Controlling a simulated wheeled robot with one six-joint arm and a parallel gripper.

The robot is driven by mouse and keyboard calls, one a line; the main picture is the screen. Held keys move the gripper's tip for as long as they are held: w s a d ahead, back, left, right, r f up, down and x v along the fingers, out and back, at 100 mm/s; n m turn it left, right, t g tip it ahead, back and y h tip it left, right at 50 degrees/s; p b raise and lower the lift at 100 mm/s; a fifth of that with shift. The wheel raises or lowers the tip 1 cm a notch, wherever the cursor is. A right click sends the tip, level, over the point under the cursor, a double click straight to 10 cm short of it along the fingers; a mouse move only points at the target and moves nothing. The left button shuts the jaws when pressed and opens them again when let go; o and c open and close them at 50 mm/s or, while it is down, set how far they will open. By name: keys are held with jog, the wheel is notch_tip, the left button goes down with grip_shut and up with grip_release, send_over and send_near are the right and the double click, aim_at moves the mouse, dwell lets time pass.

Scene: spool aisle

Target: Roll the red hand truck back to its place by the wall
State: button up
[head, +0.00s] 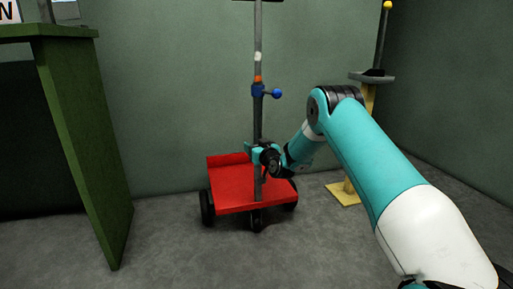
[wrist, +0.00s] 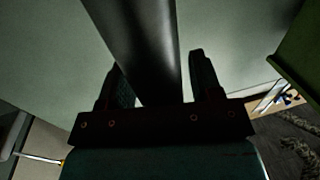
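The red hand truck (head: 228,197) stands on the grey floor close to the back wall, on dark wheels, with an upright grey pole (head: 258,130) rising from it. The pole carries a blue clamp with a knob (head: 270,91) and orange and white bands. My gripper (head: 262,153) is at the lower part of the pole, above the red deck. In the wrist view the dark pole (wrist: 145,45) runs between my two fingers. A narrow gap shows between the pole and the right finger; the left finger is very near it, and contact is unclear.
A green table or bench (head: 85,140) stands at the left, with clear floor between it and the truck. A yellow stand (head: 345,192) with a grey top and a yellow-tipped rod stands at the right, behind my arm. Open floor lies in front.

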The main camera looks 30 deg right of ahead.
jog(key=shift+a, duration=0.15)
jog(key=s+b, duration=0.5)
jog(key=s, duration=1.2)
jog(key=shift+s+a, duration=0.2)
jog(key=shift+a, duration=0.1)
